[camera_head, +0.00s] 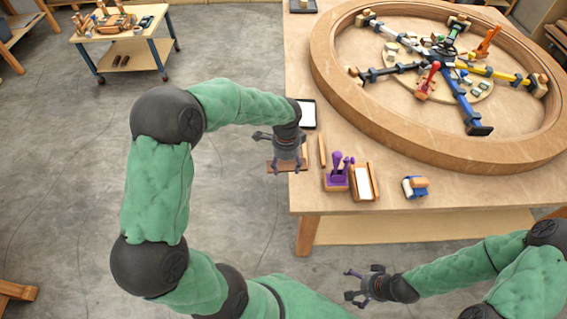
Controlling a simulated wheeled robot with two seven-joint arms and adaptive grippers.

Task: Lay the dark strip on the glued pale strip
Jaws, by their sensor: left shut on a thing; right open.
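My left gripper (287,168) is at the left edge of the workbench, pointing down and shut on a reddish-brown strip, which I take to be the dark strip (273,167). The strip sticks out on both sides of the fingers; its middle is hidden. A narrow pale tan strip (322,151) lies on the bench just right of the gripper, apart from it. Another bit of tan wood shows close beside the gripper, partly hidden. I cannot tell whether glue is on the pale strip. My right gripper (354,286) is open and empty, over the floor in front of the bench.
A purple-handled tool (337,178), a wooden tray with a white inside (365,183) and a blue-and-tan block (414,187) stand along the bench's front. A large wooden ring (400,135) with clamps fills the rest of the bench (460,195). A cart (125,45) stands far left.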

